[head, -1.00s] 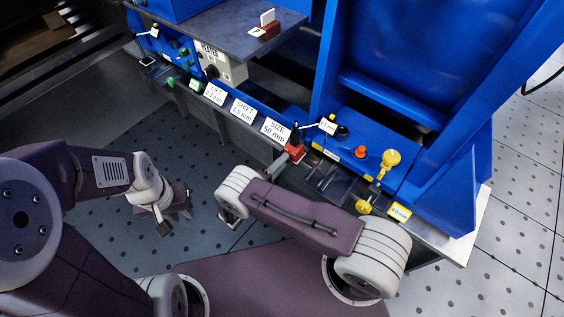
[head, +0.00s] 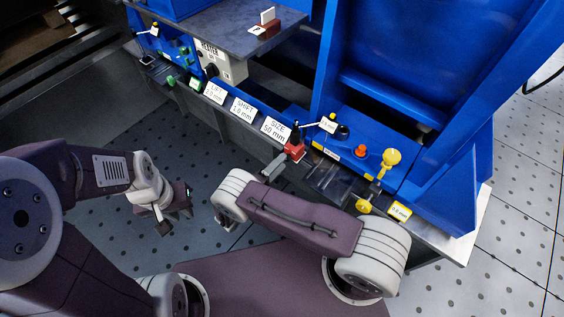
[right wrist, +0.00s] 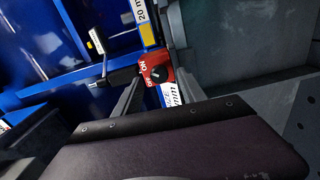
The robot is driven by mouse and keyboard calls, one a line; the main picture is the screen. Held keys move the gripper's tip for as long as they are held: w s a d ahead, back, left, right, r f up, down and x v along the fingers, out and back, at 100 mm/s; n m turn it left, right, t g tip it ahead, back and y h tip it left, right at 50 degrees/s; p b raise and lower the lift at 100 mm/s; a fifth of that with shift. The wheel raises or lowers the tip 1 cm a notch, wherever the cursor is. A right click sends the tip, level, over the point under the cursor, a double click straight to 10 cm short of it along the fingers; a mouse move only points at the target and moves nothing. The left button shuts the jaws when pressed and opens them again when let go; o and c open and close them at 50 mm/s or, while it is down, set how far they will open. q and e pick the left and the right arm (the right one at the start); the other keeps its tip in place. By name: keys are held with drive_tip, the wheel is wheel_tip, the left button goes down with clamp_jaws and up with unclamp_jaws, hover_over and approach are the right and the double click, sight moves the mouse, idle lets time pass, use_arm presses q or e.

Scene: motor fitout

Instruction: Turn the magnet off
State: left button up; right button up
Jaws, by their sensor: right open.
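The magnet is a small red block (head: 294,150) on the front edge of the blue machine. I cannot tell for sure which word the knob points at. My right gripper (head: 276,163) is open and empty, just short of the block in the head view. In the right wrist view its fingers (right wrist: 155,95) stand apart either side of the block's line, with the block beyond them. My left gripper (head: 176,212) hangs over the floor, far from the magnet; its jaw opening is unclear.
A black-handled lever (head: 296,131) stands by the red block. White labels such as SIZE 50 mm (head: 275,129) line the rail to the left. A yellow knob (head: 391,158) and an orange button (head: 361,152) sit to the right.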

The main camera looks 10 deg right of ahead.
drive_tip(key=b+v, duration=0.1)
drive_tip(key=v, duration=0.6)
drive_tip(key=shift+s+a+b, duration=0.15)
drive_tip(key=shift+a+b, duration=0.05)
drive_tip(key=shift+b, duration=0.15)
